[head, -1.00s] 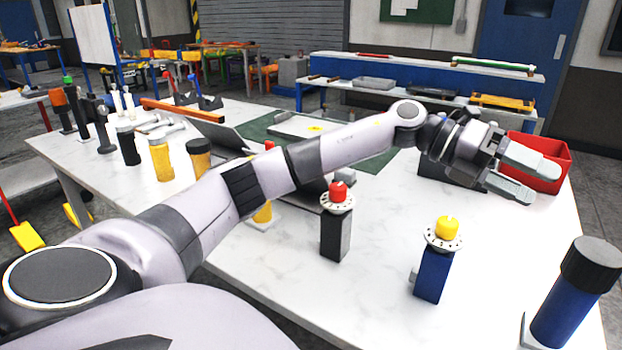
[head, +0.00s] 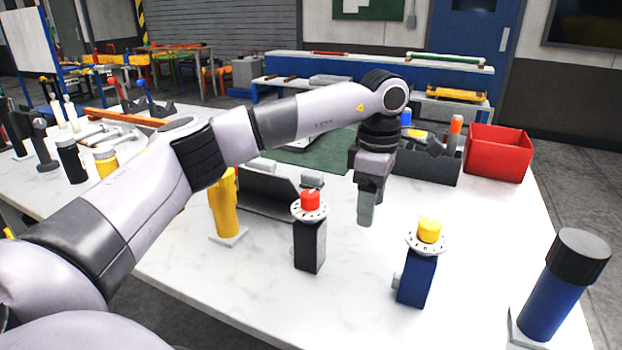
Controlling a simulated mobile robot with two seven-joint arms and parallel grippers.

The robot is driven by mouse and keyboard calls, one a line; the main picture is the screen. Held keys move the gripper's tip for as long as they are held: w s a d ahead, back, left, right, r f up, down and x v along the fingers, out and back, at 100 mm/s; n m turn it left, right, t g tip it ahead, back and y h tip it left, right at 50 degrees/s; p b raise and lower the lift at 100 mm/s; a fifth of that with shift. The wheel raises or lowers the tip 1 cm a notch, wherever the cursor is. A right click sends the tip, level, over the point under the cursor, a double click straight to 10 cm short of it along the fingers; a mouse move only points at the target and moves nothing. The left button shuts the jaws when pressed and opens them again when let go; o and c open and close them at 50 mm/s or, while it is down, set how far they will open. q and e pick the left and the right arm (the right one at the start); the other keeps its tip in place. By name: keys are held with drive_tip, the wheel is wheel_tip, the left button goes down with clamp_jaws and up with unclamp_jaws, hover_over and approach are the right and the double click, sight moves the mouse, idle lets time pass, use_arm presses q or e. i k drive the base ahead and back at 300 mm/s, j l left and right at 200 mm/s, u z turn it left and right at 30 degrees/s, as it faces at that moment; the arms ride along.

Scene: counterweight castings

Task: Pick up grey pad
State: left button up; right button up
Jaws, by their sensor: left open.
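I cannot pick out the grey pad for certain. Small grey pieces (head: 312,179) show by a dark tilted panel (head: 268,192) on the white table, partly hidden behind my left arm and the red-topped post. My left gripper (head: 367,208) points down above the table, between the black post with the red knob (head: 310,240) and the dark bin (head: 425,168). It is open, seen edge-on, with nothing visible between its fingers. My right gripper is out of view.
A blue post with a yellow knob (head: 417,277) and a black-capped blue cylinder (head: 550,295) stand at front right. A red bin (head: 497,153) stands at the back right. A yellow cylinder (head: 224,208) stands left. The white table (head: 480,225) is clear at right.

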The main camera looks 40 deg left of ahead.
sight(310, 179)
drive_tip(key=i+j, duration=0.1)
drive_tip(key=j, duration=0.2)
drive_tip(key=i+j, duration=0.15)
drive_tip(key=j, duration=0.15)
drive_tip(key=i+j, duration=0.1)
drive_tip(key=j, duration=0.2)
drive_tip(key=i+j, duration=0.1)
drive_tip(key=j, duration=0.2)
